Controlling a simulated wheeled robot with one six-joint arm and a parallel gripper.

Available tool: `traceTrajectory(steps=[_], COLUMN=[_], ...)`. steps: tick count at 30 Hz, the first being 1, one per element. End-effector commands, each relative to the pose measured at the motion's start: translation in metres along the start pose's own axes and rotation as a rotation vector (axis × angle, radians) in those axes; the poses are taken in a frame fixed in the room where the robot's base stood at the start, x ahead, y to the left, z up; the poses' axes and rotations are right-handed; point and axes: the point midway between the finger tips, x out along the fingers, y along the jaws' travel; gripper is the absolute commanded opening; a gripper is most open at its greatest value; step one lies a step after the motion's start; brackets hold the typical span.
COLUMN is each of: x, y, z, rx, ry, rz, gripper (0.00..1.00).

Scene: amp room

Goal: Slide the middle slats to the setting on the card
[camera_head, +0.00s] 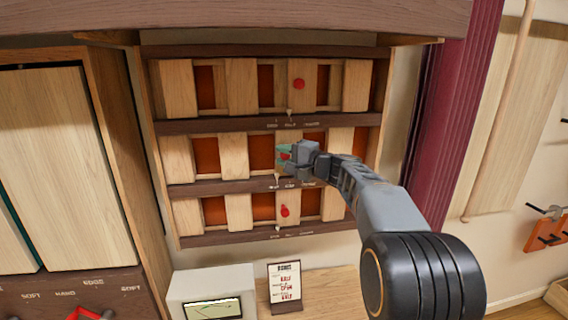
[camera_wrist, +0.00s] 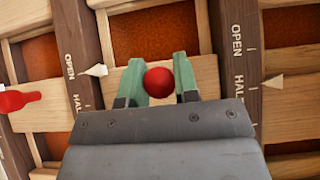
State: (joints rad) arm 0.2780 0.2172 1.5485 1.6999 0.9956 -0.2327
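The middle slats (camera_head: 234,155) are pale wood panels with rust-red gaps between them, set between two dark rails. My gripper (camera_head: 284,153) is at this row. In the wrist view its green fingers flank the red ball knob (camera_wrist: 158,81) closely, one on each side, and appear closed on it. The middle row's pale pointer (camera_wrist: 97,70) is beside the word OPEN on the rail. The card (camera_head: 285,287) stands on the ledge below. Its red words appear to read HALF, OPEN, HALF from top to bottom; its smaller labels are too small to read.
The upper row has a red knob (camera_head: 299,84), with its pointer (camera_wrist: 273,82) near HALF. The lower row has another red knob (camera_head: 285,211). A small display box (camera_head: 212,305) stands left of the card. A dark overhang (camera_head: 250,18) is above, a maroon curtain (camera_head: 450,120) at right.

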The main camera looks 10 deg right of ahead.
Motion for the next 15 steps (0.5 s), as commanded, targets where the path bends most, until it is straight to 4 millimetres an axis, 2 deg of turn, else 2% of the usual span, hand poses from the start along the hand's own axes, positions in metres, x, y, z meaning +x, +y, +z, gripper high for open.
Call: traceTrajectory(steps=[7,8,15], x=[0.0002,0.0003,-0.0012], y=[0.0002,0.0003,0.0001], z=[0.0014,0.0015,-0.0005], rx=[-0.001,-0.001,-0.001], ry=[-0.005,-0.005,0.0], rz=[0.002,0.002,0.001], gripper=[0.0,0.29,0.52])
